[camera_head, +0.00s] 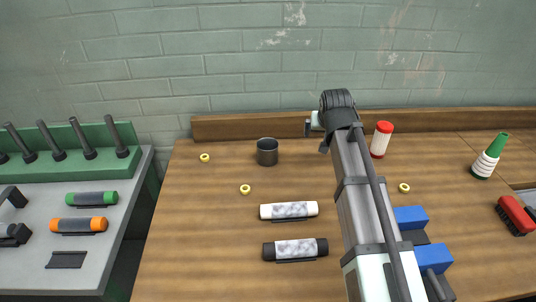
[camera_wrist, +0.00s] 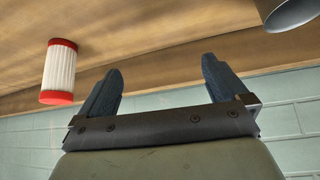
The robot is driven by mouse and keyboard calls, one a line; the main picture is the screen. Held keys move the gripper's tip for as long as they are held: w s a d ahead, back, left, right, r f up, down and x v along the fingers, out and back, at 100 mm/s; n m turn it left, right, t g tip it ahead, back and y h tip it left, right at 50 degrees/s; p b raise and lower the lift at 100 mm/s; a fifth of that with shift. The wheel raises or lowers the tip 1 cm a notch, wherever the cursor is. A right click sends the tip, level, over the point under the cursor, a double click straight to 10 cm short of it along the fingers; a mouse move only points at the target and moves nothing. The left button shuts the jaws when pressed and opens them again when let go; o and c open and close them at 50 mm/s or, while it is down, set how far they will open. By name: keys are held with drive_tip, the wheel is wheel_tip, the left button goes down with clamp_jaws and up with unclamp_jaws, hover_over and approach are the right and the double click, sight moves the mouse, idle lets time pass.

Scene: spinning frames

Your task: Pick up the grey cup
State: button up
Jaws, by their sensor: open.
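The grey cup (camera_head: 267,152) stands upright on the wooden table near the back, left of my arm. Its dark opening shows at the top. Part of the cup also shows at the top right corner of the wrist view (camera_wrist: 287,14), cut off by the frame edge. My gripper (camera_head: 315,125) is at the back of the table, to the right of the cup and apart from it. In the wrist view its two dark fingers (camera_wrist: 162,85) are spread wide with nothing between them.
A red-and-white spool (camera_head: 381,140) stands just right of my arm and also shows in the wrist view (camera_wrist: 59,72). A wooden ledge (camera_head: 250,127) and brick wall close off the back. White (camera_head: 289,210) and black (camera_head: 295,250) rollers lie in front. Small yellow rings (camera_head: 245,190) lie nearby.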

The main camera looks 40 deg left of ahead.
drive_tip(key=s+a+n+g, duration=0.1)
drive_tip(key=s+a+n, duration=0.1)
drive_tip(key=s+a, duration=1)
approach(267, 149)
drive_tip(key=shift+y, duration=0.3)
drive_tip(key=x, duration=0.4)
drive_tip(key=d+x, duration=0.1)
drive_tip(key=x, duration=0.2)
drive_tip(key=shift+s+f, duration=0.2)
drive_tip(key=shift+f, duration=0.3)
drive_tip(key=c, duration=0.9)
